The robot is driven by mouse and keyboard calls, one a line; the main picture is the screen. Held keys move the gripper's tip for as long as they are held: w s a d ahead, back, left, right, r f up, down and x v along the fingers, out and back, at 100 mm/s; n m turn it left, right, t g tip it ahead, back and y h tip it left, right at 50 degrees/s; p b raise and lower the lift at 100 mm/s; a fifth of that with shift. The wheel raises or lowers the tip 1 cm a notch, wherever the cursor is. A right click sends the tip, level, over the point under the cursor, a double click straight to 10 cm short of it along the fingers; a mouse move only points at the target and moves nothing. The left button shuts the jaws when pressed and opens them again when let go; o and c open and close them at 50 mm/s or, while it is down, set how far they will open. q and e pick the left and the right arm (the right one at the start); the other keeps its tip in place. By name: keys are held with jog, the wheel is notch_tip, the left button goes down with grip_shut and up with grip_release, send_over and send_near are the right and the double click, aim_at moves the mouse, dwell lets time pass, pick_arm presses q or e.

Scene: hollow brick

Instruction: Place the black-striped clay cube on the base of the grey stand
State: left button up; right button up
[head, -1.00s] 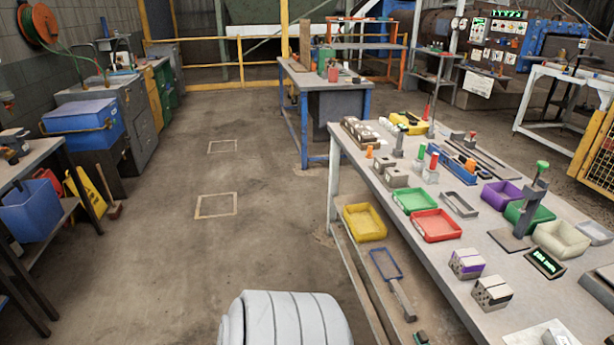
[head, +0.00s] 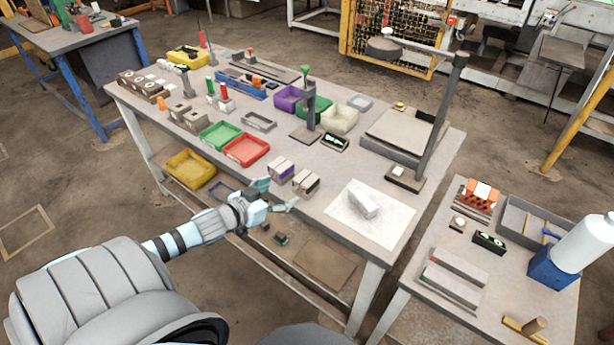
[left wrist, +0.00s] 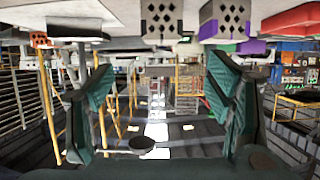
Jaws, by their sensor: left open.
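The black-striped clay cube (head: 305,183) stands near the table's front edge, right of a purple-striped cube (head: 281,170). In the left wrist view its face with dark holes (left wrist: 161,19) shows at the top, with the purple-striped cube (left wrist: 222,22) to its right. A grey stand (head: 310,100) with a green knob rises from a flat base (head: 303,136) behind the cubes. My left gripper (head: 274,196) is open and empty in front of the cubes, off the table edge. Its spread fingers also show in the left wrist view (left wrist: 160,72). My right gripper is not seen.
A red tray (head: 246,150), a green tray (head: 220,134) and a purple bin (head: 289,98) stand around the cubes. A taller dark post (head: 440,115) rises at the table's right. A white sheet (head: 372,228) carries a pale block (head: 364,203). A side table stands at lower right.

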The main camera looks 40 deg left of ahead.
pick_arm(q)
jog(key=b, duration=0.7)
send_near(306, 181)
jog(key=w+f, duration=0.2)
jog(key=shift+w+a+f, duration=0.25)
jog(key=shift+a, duration=0.05)
jog(key=b+x, duration=0.3)
jog(key=x, duration=0.5)
jog(key=shift+r, duration=0.1)
jog(key=shift+w, duration=0.2)
jog(key=shift+a, duration=0.1)
jog(key=shift+c, duration=0.5)
jog(key=c, duration=1.3)
jog(key=shift+r, duration=0.15)
jog(key=shift+c, duration=0.4)
